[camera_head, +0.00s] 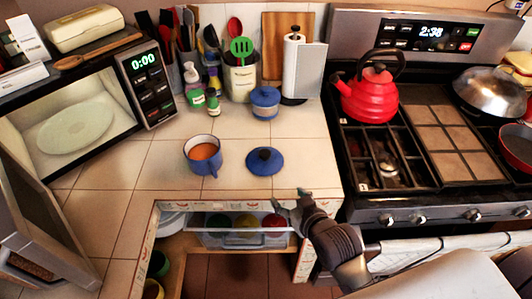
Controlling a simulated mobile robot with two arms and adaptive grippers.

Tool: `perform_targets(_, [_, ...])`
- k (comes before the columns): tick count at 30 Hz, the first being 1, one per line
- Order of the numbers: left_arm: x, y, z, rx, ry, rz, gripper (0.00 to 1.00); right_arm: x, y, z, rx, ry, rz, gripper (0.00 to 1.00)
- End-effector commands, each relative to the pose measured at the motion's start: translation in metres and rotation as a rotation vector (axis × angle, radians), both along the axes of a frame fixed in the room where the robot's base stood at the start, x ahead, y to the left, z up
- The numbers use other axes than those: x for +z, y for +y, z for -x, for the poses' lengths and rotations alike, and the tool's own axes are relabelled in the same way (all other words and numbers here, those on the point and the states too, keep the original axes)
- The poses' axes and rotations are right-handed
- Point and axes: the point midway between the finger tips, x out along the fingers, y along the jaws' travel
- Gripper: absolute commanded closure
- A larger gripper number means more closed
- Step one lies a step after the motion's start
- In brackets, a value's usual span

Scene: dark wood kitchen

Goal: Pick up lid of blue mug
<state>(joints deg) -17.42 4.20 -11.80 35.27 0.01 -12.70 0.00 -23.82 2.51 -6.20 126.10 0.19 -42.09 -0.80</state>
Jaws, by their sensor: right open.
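A blue mug (202,155) with a brown-orange drink inside stands open on the tiled counter, its handle toward the front. A round blue lid (265,161) with a dark knob lies flat on the counter just right of the mug, apart from it. My right gripper (291,207) is at the counter's front edge, in front of and slightly right of the lid. It is open and empty, and not touching the lid. My left gripper is not in view.
A lidded blue pot (265,102) stands behind the lid. An open microwave (75,135) is at left, its door swung toward the front. The stove with a red kettle (370,95) is at right. The counter around mug and lid is clear.

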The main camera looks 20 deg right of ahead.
Motion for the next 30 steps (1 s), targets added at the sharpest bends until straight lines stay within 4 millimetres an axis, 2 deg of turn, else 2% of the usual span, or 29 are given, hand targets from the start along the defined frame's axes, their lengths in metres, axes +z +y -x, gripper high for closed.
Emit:
perform_targets(1, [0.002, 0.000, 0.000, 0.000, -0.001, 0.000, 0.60, 0.020, 0.000, -0.009, -0.005, -0.066, -0.011, 0.33])
perform_targets(3, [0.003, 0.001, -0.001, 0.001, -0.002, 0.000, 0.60, 0.038, 0.000, -0.017, -0.010, -0.131, -0.020, 0.33])
perform_targets(6, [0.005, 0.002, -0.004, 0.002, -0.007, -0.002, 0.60, 0.046, 0.001, -0.028, -0.012, -0.169, -0.025, 0.33])
perform_targets(15, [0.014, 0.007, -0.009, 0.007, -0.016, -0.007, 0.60, 0.028, 0.007, -0.082, -0.012, -0.172, -0.027, 0.33])
perform_targets(25, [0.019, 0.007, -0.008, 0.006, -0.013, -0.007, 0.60, 0.017, 0.008, -0.109, -0.012, -0.171, -0.025, 0.33])
perform_targets(30, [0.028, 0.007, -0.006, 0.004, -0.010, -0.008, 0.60, 0.009, 0.006, -0.132, -0.011, -0.169, -0.024, 0.33])
